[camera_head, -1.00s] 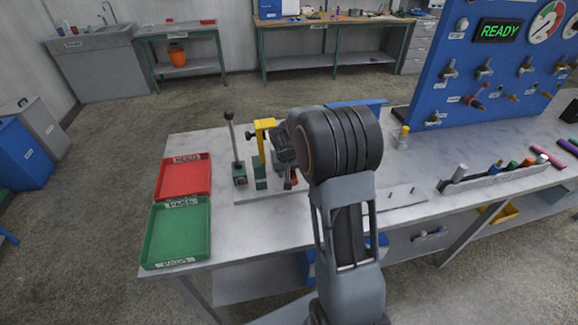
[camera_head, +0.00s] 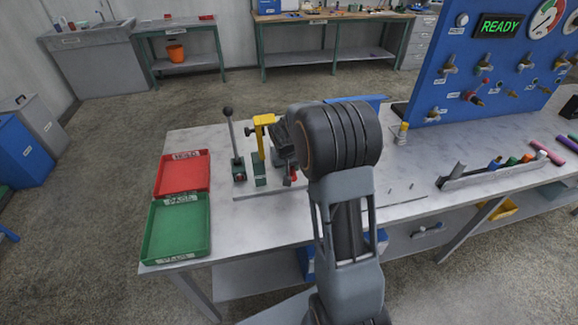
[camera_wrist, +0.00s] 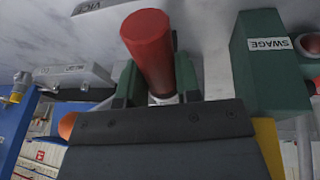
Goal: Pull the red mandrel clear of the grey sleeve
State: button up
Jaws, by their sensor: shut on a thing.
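The red mandrel (camera_wrist: 152,48) shows in the wrist view as a thick red cylinder, tilted in the picture, with a pale end low down between two green blocks. My gripper (camera_wrist: 158,100) is shut on it at that low end; the dark gripper body fills the bottom of the view. In the head view a small red part (camera_head: 294,175) shows beside my gripper (camera_head: 287,155), mostly behind my arm. I cannot clearly make out the grey sleeve, nor whether the mandrel is still inside it.
A green block marked SWAGE (camera_wrist: 268,62) stands close at the right in the wrist view. In the head view a yellow-topped post (camera_head: 263,122) and an upright lever (camera_head: 231,135) stand left of my gripper. Red (camera_head: 183,174) and green (camera_head: 176,232) trays lie further left.

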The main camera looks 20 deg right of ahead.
jog(key=shift+s+a+b, duration=0.15)
jog(key=shift+s+b, duration=0.15)
jog(key=shift+s, duration=0.4)
dwell(0.6)
jog(key=shift+s+a+b, duration=0.2)
jog(key=shift+s, duration=0.6)
jog(key=shift+s+a+b, duration=0.2)
jog(key=shift+s, duration=0.55)
jog(key=shift+s+a+b, duration=0.2)
jog(key=shift+s, duration=0.6)
jog(key=shift+c, duration=0.4)
jog(key=shift+s, duration=0.1)
jog(key=shift+s+a+r+p, duration=0.2)
jog(key=shift+s+r+p, duration=0.2)
jog(key=shift+s+r, duration=0.35)
jog(key=shift+s+a+r+p, duration=0.15)
jog(key=shift+s+r+p, duration=0.25)
jog(key=shift+s+r, duration=0.3)
